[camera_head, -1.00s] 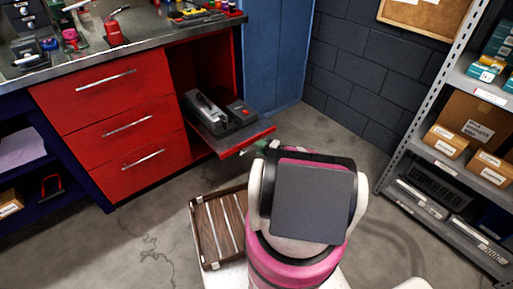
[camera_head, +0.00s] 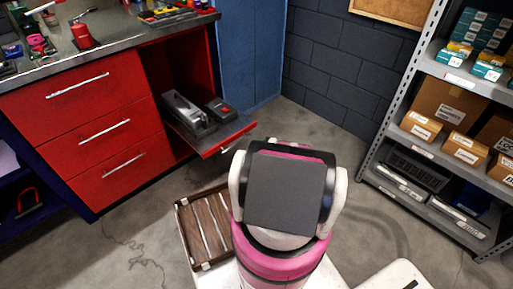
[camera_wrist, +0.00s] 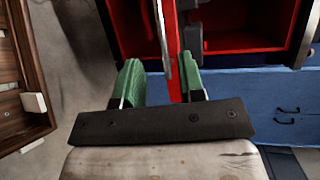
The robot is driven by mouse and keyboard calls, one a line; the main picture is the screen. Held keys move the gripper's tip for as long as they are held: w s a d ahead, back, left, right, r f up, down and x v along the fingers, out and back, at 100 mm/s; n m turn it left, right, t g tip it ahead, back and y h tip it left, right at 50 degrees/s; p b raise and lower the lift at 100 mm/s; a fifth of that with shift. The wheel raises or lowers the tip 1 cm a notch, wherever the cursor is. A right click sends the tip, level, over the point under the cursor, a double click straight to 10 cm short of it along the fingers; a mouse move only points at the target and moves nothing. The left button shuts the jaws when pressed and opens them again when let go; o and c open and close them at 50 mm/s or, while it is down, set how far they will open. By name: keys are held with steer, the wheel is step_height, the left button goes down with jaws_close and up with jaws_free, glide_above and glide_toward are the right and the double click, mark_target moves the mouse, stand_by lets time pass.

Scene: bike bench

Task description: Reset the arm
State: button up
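My gripper (camera_wrist: 159,80) shows in the wrist view with its two green fingers spread apart. The red pull-out drawer (camera_head: 232,139) of the bench is extended in the head view, and its red front with a grey handle (camera_wrist: 160,28) lies beyond and between the fingers in the wrist view. I see nothing clearly clamped, and I cannot tell how far the handle is from the fingers. In the head view my arm hides the gripper.
A grey tool (camera_head: 189,114) and a dark box (camera_head: 221,110) sit in the drawer. A wooden crate (camera_head: 181,229) stands on the left beside my arm. A loaded shelf rack (camera_head: 405,95) stands right. Floor between bench and rack is partly clear.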

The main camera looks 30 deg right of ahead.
steer(key=w+a+r+n+g+h, duration=0.2)
steer(key=a+r+n+g+h, duration=0.3)
steer(key=a, duration=0.4)
steer(key=w+a+r+n+g+h, duration=0.3)
steer(key=a+r+n+g+h, duration=0.1)
steer(key=a, duration=0.5)
steer(key=n+g+h, duration=0.1)
steer(key=g, duration=0.1)
steer(key=shift+r+n+g, duration=0.3)
steer(key=shift+r+g, duration=0.1)
steer(key=shift+a, duration=0.1)
stand_by(0.9)
